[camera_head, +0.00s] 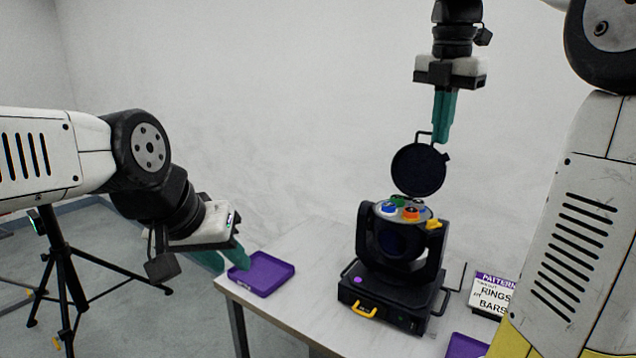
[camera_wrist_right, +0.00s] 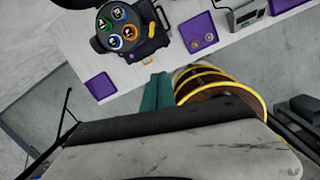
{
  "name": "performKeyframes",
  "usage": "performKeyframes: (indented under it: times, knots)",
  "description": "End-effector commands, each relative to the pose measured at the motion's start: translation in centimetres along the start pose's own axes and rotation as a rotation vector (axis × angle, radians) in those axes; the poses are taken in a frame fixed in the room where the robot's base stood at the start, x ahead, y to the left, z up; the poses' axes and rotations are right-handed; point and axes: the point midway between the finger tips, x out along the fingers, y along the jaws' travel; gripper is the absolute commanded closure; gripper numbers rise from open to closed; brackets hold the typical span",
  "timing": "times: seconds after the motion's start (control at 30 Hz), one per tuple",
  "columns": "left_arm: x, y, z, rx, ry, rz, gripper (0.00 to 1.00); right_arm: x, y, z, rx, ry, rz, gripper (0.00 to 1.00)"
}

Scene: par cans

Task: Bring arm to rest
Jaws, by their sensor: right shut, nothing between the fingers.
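My right gripper (camera_head: 441,116) hangs fingers down above and behind the black stage light (camera_head: 390,292), just above its raised round lid (camera_head: 418,170). Its teal fingers are together with nothing between them; they also show in the right wrist view (camera_wrist_right: 157,92). I cannot tell whether the fingertips touch the lid's handle. My left gripper (camera_head: 232,261) is low at the left, by the table's left edge and the purple tray (camera_head: 262,283). Its teal fingers are apart, and I see nothing held. The light's open top holds several coloured discs (camera_head: 410,213).
Another purple tray (camera_wrist_right: 198,32) holds small discs. A grey device (camera_wrist_right: 240,14) stands on the table. A brown rounded thing with yellow bands (camera_wrist_right: 222,88) is beside the right fingers. A black tripod (camera_head: 66,270) stands left.

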Motion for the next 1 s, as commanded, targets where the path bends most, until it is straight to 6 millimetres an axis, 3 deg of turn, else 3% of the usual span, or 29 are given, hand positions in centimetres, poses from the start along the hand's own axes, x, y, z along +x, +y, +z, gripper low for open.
performKeyframes:
  times: [0.37, 0.8, 1.0]
  knots:
    - [0.0, 0.0, 0.0, 0.0, 0.0, 0.0, 0.7, 2.7, -1.4, -4.7, 0.558, -0.007, 0.121, 1.0]
    - [0.0, 0.0, 0.0, 0.0, 0.0, 0.0, 0.7, 11.4, -5.3, -14.7, 1.769, 0.272, 0.34, 1.0]
    - [0.0, 0.0, 0.0, 0.0, 0.0, 0.0, 0.7, 14.5, -6.5, -17.4, 2.118, 0.425, 0.355, 1.0]
